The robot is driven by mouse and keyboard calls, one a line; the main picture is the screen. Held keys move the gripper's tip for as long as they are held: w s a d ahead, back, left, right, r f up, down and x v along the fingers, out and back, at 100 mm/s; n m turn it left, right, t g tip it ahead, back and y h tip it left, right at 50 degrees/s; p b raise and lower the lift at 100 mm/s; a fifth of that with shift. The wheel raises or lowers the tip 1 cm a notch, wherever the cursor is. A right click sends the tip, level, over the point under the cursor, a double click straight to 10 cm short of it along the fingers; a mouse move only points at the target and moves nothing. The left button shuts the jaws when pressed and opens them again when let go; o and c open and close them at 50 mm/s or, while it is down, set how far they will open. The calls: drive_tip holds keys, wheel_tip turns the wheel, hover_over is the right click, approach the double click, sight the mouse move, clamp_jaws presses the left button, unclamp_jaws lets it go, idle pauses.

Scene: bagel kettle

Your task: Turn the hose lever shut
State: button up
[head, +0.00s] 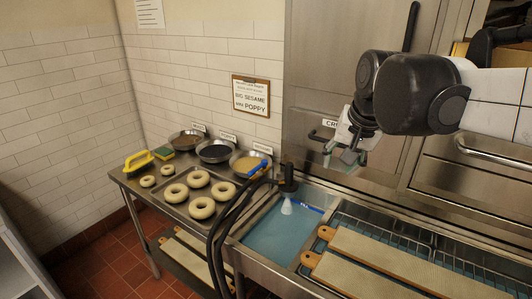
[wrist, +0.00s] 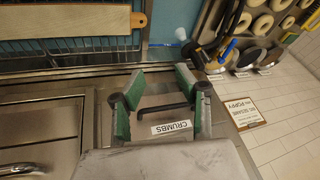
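The black hose (head: 232,220) rises beside the sink and ends in a dark nozzle head (head: 287,178). A pale cone, apparently spray, sits below the nozzle over the sink; it also shows in the wrist view (wrist: 181,33). A blue lever-like piece (head: 258,168) lies left of the nozzle, by the yellowish bowl; whether it joins the hose is unclear. A blue piece (wrist: 227,50) shows beside the hose in the wrist view. My gripper (head: 348,156) is open and empty, above and right of the nozzle, apart from it. Its green-padded fingers (wrist: 158,88) are spread before the CRUMBS drawer front.
The sink (head: 270,235) holds bluish water and a blue-handled item (head: 308,207). Long boards (head: 375,262) lie on a rack at right. A tray of bagels (head: 180,208), several bowls and a yellow-handled tool (head: 138,161) are at left. A dark drawer handle (wrist: 165,108) is near my fingers.

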drive_tip(key=w+a+m+g+p, duration=0.2)
drive_tip(key=w+a, duration=0.7)
drive_tip(key=w, duration=0.5)
drive_tip(key=m+g+p, duration=0.1)
drive_tip(key=g+p, duration=0.1)
approach(256, 168)
drive_tip(key=shift+y, duration=0.4)
drive_tip(key=f, duration=0.6)
drive_tip(key=a+f+p, duration=0.1)
drive_tip(key=f, duration=0.2)
drive_tip(key=shift+w, duration=0.15)
clamp_jaws()
